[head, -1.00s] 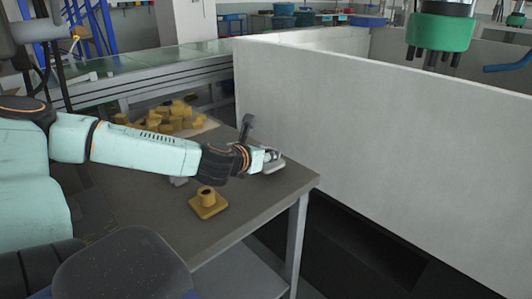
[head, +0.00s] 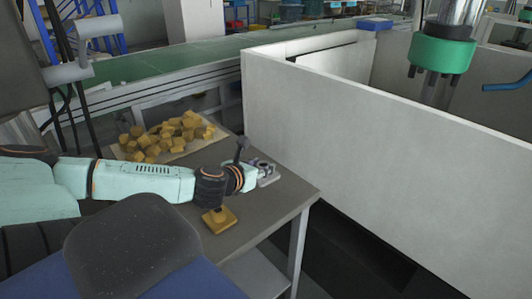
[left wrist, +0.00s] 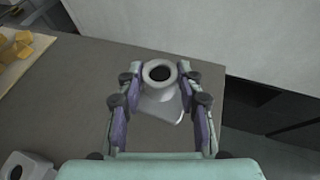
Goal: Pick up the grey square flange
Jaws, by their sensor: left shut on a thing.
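The grey square flange (left wrist: 158,104) has a round collar with a dark bore and a flat square base. In the left wrist view it sits between the two fingers of my left gripper (left wrist: 160,100), which is shut on it. In the head view the flange (head: 268,175) shows at the tip of my left gripper (head: 256,173), near the table's far right side. Whether its base touches the table is hard to tell. My right gripper is not in view.
A yellow flange (head: 218,219) stands on the grey table (head: 270,205) near its front edge. Several yellow parts (head: 165,135) lie on a tray behind the arm. Another grey part (left wrist: 25,167) shows lower left in the wrist view. A white tank wall (head: 370,130) rises beside the table.

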